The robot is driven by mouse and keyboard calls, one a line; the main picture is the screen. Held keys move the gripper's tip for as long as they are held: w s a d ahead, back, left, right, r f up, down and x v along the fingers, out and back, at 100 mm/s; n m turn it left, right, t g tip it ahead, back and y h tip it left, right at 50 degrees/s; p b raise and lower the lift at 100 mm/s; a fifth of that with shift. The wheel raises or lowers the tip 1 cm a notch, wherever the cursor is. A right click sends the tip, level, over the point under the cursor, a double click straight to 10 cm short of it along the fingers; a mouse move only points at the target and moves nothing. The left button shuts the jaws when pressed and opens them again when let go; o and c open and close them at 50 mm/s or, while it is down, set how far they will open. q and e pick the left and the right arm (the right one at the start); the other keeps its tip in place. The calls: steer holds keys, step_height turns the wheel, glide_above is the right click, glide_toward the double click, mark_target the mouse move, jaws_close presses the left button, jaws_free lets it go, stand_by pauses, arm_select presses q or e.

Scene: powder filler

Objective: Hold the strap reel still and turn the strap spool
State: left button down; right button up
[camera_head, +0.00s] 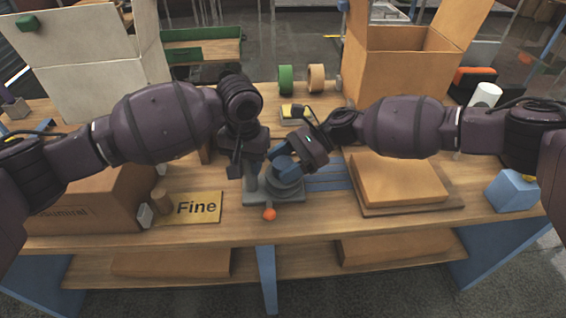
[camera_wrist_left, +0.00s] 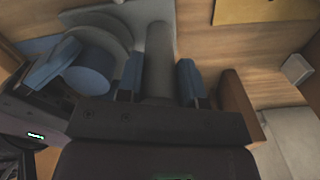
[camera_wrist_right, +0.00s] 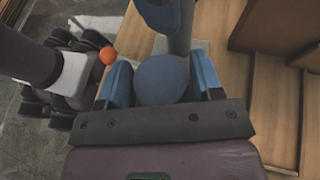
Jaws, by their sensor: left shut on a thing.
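The grey strap reel (camera_head: 293,197) stands on the workbench, with a flat base and an upright grey post (camera_wrist_left: 158,62). My left gripper (camera_wrist_left: 160,80) has its blue fingers on either side of this post and is shut on it. The round blue strap spool (camera_wrist_right: 162,80) sits beside the post. My right gripper (camera_wrist_right: 160,82) has its fingers on both sides of the spool, with a slim gap at the left finger, and looks open. In the head view my right gripper (camera_head: 284,163) hides much of the spool. An orange ball knob (camera_head: 270,214) sticks out at the front.
A yellow "Fine" plate (camera_head: 205,208) and a brown carton (camera_head: 85,205) lie to the left. A flat cardboard stack (camera_head: 400,180) and a blue box (camera_head: 512,190) are to the right. Green and tan tape rolls (camera_head: 286,79) and an open carton (camera_head: 400,60) stand behind.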

steer(key=c, duration=0.6)
steer(key=shift+t, duration=0.3)
steer(key=m+t, duration=0.4)
steer(key=shift+t+y, duration=0.3)
steer(key=m+t+h, duration=0.1)
steer(key=m+t, duration=0.4)
steer(key=shift+a, duration=0.15)
steer(key=m+t+h, duration=0.5)
steer(key=m+h, duration=0.1)
steer(key=m, duration=0.1)
steer(key=shift+t, duration=0.4)
steer(key=shift+m+t+h, duration=0.9)
steer(key=shift+m+h, duration=1.3)
steer(key=shift+h, duration=0.3)
